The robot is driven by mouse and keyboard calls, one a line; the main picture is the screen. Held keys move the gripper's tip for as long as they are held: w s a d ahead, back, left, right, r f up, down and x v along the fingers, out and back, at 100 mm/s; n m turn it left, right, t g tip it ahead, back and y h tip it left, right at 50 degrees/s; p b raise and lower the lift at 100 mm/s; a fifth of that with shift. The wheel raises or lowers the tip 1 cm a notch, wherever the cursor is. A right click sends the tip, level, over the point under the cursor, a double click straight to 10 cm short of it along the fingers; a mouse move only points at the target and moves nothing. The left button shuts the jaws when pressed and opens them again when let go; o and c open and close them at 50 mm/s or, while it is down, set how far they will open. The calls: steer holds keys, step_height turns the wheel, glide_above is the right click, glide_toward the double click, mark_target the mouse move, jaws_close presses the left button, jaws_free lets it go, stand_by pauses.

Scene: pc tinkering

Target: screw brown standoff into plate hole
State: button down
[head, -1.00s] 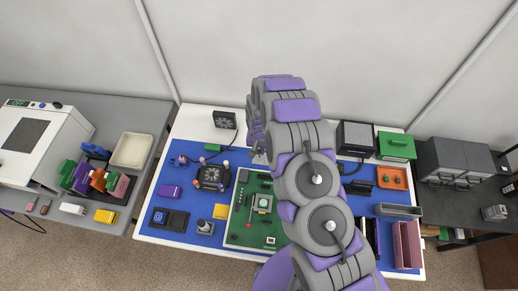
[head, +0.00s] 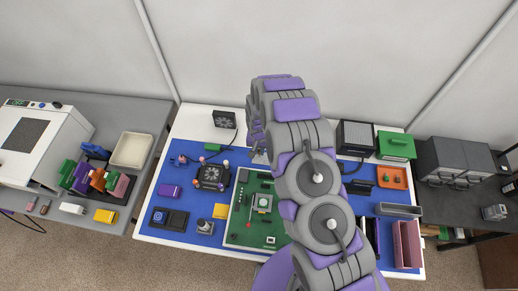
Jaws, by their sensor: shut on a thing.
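My gripper (head: 258,156) shows only as a small grey end beside my arm, low over the back edge of the green circuit board. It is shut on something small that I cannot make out. The brown standoff is not clearly visible. The green board (head: 239,237) lies on the blue mat, and my arm covers its right side. I cannot tell which part is the plate with the hole, or whether the gripper's end touches the board.
An orange tray (head: 403,184), a green box (head: 396,146) and a pink bin (head: 406,244) are at right. The mat's left front is partly clear.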

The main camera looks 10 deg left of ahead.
steer(key=shift+f+b, duration=0.3)
steer(key=shift+f, duration=0.7)
